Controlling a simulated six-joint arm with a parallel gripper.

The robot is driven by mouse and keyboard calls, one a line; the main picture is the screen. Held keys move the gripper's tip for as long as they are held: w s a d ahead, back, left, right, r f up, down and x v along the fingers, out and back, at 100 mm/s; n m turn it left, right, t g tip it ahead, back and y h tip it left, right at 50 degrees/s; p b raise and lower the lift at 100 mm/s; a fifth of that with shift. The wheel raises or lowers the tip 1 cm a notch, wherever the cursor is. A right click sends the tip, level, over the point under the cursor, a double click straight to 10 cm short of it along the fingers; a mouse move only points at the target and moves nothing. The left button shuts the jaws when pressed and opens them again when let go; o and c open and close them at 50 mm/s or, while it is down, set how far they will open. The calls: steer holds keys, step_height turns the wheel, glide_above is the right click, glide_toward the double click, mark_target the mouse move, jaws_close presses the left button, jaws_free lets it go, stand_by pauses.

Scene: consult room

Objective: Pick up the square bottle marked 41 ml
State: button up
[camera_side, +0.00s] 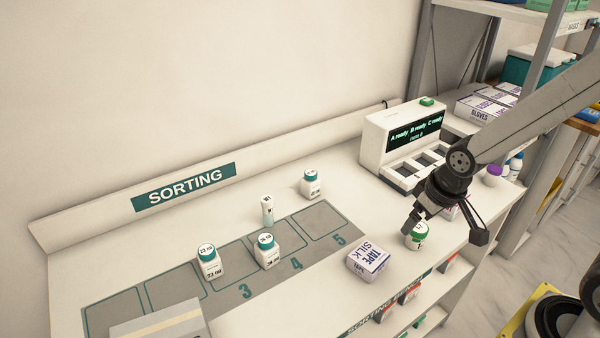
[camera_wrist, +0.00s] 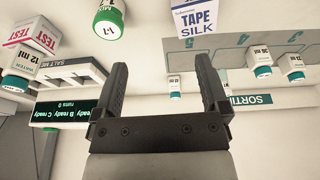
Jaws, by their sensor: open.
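No bottle clearly reads 41 ml. In the side view a square teal-capped bottle (camera_side: 310,184) stands at the back, its label too small to read; a teal-capped bottle in the wrist view (camera_wrist: 174,86) seems to be the same one. The wrist view, upside down, also shows a bottle marked 12 ml (camera_wrist: 22,68). My gripper (camera_side: 443,232) is open and empty above the table's right part.
A green-capped jar (camera_side: 416,240) and a tape box (camera_side: 368,259) stand near my gripper. A TEST box (camera_wrist: 36,34) is beside the 12 ml bottle. A white device with a dark display (camera_side: 417,136) stands at the back right.

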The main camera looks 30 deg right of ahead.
steer(key=w+d+n+t+y, duration=0.1)
steer(key=w+d+n+t, duration=0.15)
steer(key=w, duration=0.85)
steer(key=w+d+n+t, duration=0.15)
steer(key=w+t, duration=0.25)
steer(key=w, duration=0.8)
steer(key=n+t+y, duration=0.1)
steer(key=n+y, duration=0.1)
steer(key=y, duration=0.2)
glide_toward(315, 172)
steer(key=w+d+r, duration=0.1)
steer(key=w+r, duration=0.1)
steer(key=w, duration=0.1)
steer(key=shift+w+a+f+n+g+y, duration=0.1)
steer(key=shift+f+n+g+y, duration=0.4)
steer(key=shift+f+n+y, duration=0.65)
steer(key=shift+w+f+n+g+y, duration=0.1)
steer(key=shift+f+n+g+y, duration=0.5)
steer(key=shift+f+y, duration=0.9)
steer(key=shift+r, duration=0.15)
steer(key=shift+x, duration=1.3)
steer(key=shift+w, duration=0.1)
steer(key=shift+r+x, duration=0.2)
steer(key=shift+x, duration=2.35)
steer(key=shift+w, duration=0.15)
